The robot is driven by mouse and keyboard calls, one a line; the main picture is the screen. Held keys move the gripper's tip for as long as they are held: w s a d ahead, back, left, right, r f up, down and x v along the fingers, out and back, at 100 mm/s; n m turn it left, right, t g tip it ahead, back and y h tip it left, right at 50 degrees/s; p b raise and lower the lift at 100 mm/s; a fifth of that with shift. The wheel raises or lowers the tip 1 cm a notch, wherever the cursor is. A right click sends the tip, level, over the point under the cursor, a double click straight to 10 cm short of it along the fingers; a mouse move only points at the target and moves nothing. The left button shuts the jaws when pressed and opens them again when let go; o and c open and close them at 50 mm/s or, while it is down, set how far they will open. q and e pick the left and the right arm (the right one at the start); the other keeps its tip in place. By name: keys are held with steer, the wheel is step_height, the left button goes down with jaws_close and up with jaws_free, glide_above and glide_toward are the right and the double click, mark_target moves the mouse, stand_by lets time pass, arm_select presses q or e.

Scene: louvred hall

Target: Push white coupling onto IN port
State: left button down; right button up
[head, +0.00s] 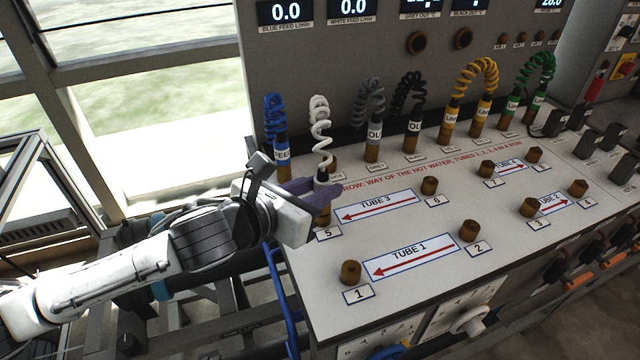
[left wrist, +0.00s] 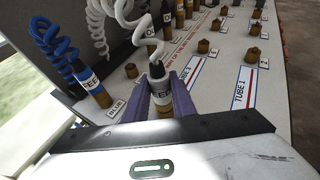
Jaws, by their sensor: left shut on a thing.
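The white coupling (head: 321,177) is a dark sleeve with a pale label, at the end of a white coiled hose (head: 320,125). My left gripper (head: 318,190) has its purple fingers closed around it, near the left edge of the panel top. In the left wrist view the coupling (left wrist: 157,76) stands roughly upright between the two fingers (left wrist: 162,98). Brown fitting shows below the fingers by label 5 (head: 328,233); I cannot tell whether the coupling touches a port there. No label reading IN is legible. My right gripper is not in view.
A blue coupling (head: 282,152) stands left of the white hose. Grey, black, yellow and green hoses stand along the back. Bare brown ports, such as port 1 (head: 350,272) and port 6 (head: 429,186), rise from the panel top (head: 420,235). The surface between them is clear.

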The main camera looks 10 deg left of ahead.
arm_select(q)
steer(key=c, duration=1.4)
jaws_free()
steer(key=s+a+r+p, duration=0.1)
steer(key=s+r+p, duration=0.2)
steer(key=r, duration=0.3)
steer(key=shift+s+a+p, duration=0.25)
steer(key=shift+s+p, duration=0.05)
steer(key=shift+p, duration=0.4)
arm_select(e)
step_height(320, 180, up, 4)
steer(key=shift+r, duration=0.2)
